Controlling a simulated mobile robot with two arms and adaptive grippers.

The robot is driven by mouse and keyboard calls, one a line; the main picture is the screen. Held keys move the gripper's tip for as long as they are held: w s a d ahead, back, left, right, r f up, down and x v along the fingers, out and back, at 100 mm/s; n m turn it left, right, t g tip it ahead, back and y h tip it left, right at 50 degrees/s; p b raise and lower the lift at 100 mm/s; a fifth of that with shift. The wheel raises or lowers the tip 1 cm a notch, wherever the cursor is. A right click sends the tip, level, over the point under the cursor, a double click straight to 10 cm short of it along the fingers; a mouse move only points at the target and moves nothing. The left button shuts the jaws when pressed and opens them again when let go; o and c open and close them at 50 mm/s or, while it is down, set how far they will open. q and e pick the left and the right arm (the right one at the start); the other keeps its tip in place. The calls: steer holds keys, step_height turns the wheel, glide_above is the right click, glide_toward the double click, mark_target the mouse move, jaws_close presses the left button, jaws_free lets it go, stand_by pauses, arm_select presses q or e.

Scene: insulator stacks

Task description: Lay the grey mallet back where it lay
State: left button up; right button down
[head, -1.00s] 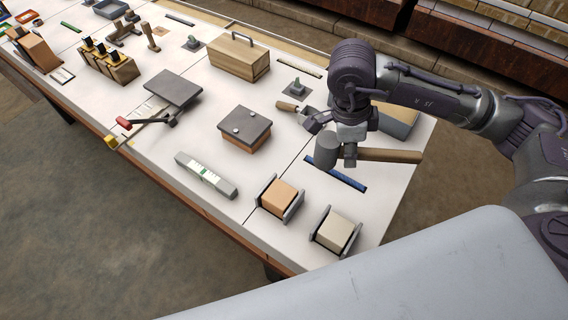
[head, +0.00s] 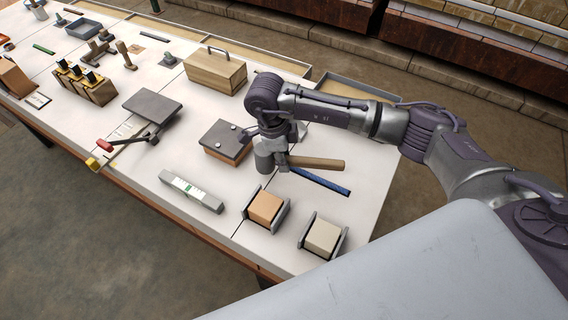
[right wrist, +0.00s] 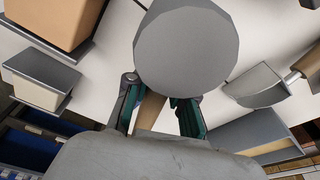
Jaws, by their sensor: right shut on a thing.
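The mallet has a grey, blunt head (head: 265,158) and a wooden handle (head: 318,163). My right gripper (head: 283,148) is shut on its handle close to the head and holds it over the white table, just right of the dark-lidded box. The handle points right, over the upper end of a blue strip. In the right wrist view the mallet head (right wrist: 187,48) fills the upper middle, with part of the handle (right wrist: 150,110) between the fingers (right wrist: 160,108). Whether the mallet touches the table cannot be told. My left gripper is not in view.
The dark-lidded box (head: 228,139) stands close left. An orange block (head: 265,207) and a cream block (head: 323,237) sit in dark holders in front. A grey level (head: 191,191) lies front left. A trowel (right wrist: 258,86) lies beside the mallet. Bare table lies right of the blue strip (head: 322,182).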

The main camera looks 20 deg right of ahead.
step_height(320, 180, down, 2)
steer(key=shift+f, duration=0.55)
steer(key=c, duration=1)
jaws_free()
steer(key=shift+r+p, duration=0.3)
steer(key=shift+p, duration=0.05)
steer(key=shift+w+r+b, duration=0.1)
steer(key=shift+r+b, duration=0.2)
steer(key=shift+r, duration=0.05)
steer(key=r, duration=0.3)
steer(key=a+r+b, duration=0.1)
steer(key=r, duration=0.6)
steer(key=shift+w+a+r+b, duration=0.3)
steer(key=shift+w+a+r, duration=0.1)
